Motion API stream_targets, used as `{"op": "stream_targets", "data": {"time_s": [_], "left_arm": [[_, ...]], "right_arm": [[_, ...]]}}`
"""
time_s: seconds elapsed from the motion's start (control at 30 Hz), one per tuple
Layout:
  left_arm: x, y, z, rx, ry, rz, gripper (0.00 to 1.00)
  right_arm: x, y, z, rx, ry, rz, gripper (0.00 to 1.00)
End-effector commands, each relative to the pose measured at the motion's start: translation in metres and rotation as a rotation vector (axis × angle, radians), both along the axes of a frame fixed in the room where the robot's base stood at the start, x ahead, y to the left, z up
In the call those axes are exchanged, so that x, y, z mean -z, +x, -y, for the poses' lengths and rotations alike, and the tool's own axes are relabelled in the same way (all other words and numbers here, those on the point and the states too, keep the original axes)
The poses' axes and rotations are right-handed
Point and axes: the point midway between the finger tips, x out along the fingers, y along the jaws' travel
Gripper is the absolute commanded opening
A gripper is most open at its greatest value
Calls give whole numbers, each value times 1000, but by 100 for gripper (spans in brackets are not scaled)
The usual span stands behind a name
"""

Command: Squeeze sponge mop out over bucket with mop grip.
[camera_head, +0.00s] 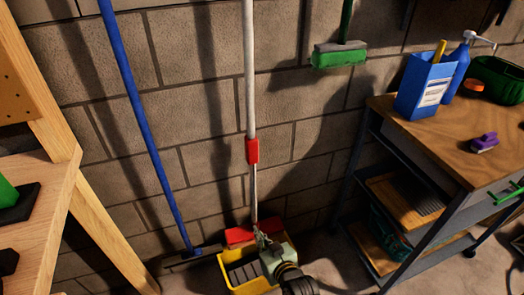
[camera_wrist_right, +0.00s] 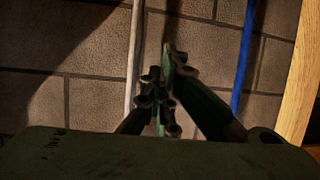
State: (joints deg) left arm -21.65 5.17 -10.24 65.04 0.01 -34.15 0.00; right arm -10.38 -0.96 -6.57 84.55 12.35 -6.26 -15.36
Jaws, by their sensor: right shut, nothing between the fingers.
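The sponge mop has a pale pole (camera_head: 250,70) leaning upright against the block wall, with a red grip (camera_head: 252,151) partway down and a red head (camera_head: 238,236) at the bottom. The head is at the yellow bucket (camera_head: 232,279) on the floor; my gripper and arm partly cover both. My right gripper (camera_head: 262,236) is shut and empty, low in front of the pole and well below the red grip. In the right wrist view the closed fingers (camera_wrist_right: 168,62) are beside the pale pole (camera_wrist_right: 134,60), not around it. My left gripper is not in view.
A blue pole (camera_head: 140,110) with a dark foot leans to the left of the mop. A green brush (camera_head: 338,56) hangs on the wall. A wooden-topped cart (camera_head: 425,140) stands at right with a blue box (camera_head: 424,88). A wooden bench (camera_head: 50,210) is at left.

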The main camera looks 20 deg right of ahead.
Motion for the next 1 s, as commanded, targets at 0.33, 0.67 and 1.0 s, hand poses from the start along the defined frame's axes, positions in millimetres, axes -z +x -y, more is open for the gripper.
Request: {"op": "stream_targets", "data": {"time_s": [0.33,0.67,1.0], "left_arm": [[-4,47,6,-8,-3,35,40],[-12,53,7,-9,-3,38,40],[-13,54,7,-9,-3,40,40]], "right_arm": [[-256,47,27,93,64,615,0],[-309,51,34,113,71,718,0],[-330,112,32,111,72,718,0]]}}
